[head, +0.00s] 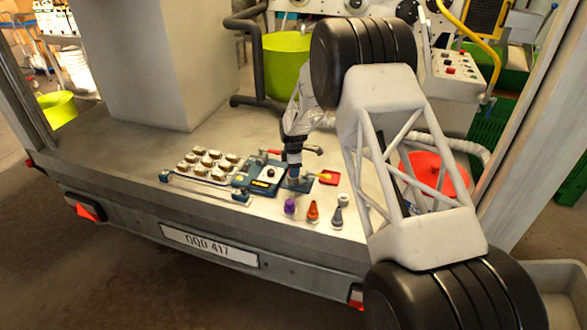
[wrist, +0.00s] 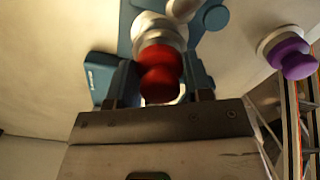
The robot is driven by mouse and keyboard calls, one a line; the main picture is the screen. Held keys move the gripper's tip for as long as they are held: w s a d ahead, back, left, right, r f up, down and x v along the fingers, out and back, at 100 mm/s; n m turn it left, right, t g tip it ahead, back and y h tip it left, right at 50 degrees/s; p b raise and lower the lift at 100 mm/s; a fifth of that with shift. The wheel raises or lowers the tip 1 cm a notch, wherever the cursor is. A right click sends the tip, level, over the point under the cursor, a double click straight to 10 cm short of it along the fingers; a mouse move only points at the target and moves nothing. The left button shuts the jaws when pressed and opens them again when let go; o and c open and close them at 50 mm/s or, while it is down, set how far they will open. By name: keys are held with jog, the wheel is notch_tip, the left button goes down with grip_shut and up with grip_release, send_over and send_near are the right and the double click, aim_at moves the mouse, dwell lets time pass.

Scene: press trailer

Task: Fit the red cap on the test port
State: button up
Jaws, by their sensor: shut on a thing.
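In the wrist view the red cap (wrist: 160,72) sits between the two fingers of my gripper (wrist: 160,85), which is shut on it. The silver test port (wrist: 158,35) is directly beyond the cap, on a blue fitting. The cap lines up with the port and overlaps it in the picture; I cannot tell whether it is seated or just in front. In the head view my gripper (head: 292,168) points down over the blue valve block (head: 263,183) on the trailer deck. The red cap and the port are hidden there.
A purple cap (head: 290,206), an orange cap (head: 312,211) and a grey cap (head: 338,214) stand in a row near the deck's front edge.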

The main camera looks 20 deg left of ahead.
jog(key=shift+f, duration=0.1)
jog(key=o, duration=1)
jog(key=shift+r, duration=5.5)
jog(key=shift+r, duration=4.5)
